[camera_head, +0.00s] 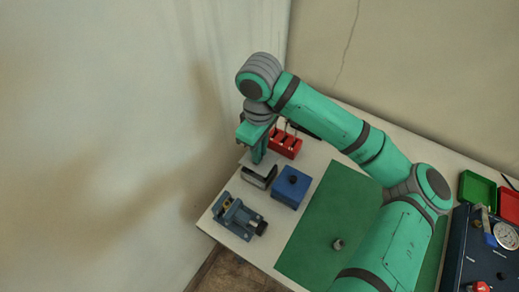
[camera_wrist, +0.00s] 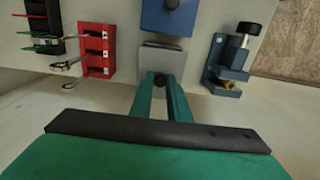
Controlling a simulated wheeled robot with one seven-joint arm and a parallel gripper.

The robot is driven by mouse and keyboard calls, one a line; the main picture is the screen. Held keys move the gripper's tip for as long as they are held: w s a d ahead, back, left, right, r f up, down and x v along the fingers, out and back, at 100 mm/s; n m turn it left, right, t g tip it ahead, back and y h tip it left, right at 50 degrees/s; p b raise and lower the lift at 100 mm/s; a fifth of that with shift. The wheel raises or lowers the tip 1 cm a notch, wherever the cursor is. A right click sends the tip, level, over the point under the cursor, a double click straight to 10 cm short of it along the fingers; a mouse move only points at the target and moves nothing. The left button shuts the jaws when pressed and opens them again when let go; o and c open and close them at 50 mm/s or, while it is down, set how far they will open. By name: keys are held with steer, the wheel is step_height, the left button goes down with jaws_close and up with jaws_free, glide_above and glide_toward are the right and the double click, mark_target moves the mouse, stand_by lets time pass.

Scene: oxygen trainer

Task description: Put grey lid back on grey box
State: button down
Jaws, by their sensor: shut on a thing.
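The grey lid (camera_head: 254,165) is a light plate just below my gripper (camera_head: 259,153). My gripper is shut on the lid's dark knob (camera_wrist: 160,82), which shows between the fingertips in the wrist view. The lid's pale top (camera_wrist: 164,60) reaches out beyond the fingers there. The grey box (camera_head: 257,180) is under the lid and toward the front, its front side dark. The lid covers much of the box, and I cannot tell whether they touch.
A blue box (camera_head: 291,187) with a knob stands close on the right. A blue vise (camera_head: 238,216) is nearer the front edge. A red rack (camera_head: 286,143) with tools is behind. A green mat (camera_head: 318,225) lies further right.

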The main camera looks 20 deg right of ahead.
steer(key=shift+f, duration=2.15)
steer(key=c, duration=1.6)
jaws_free()
step_height(320, 180, up, 11)
steer(key=shift+f, duration=0.1)
steer(key=shift+d, duration=0.1)
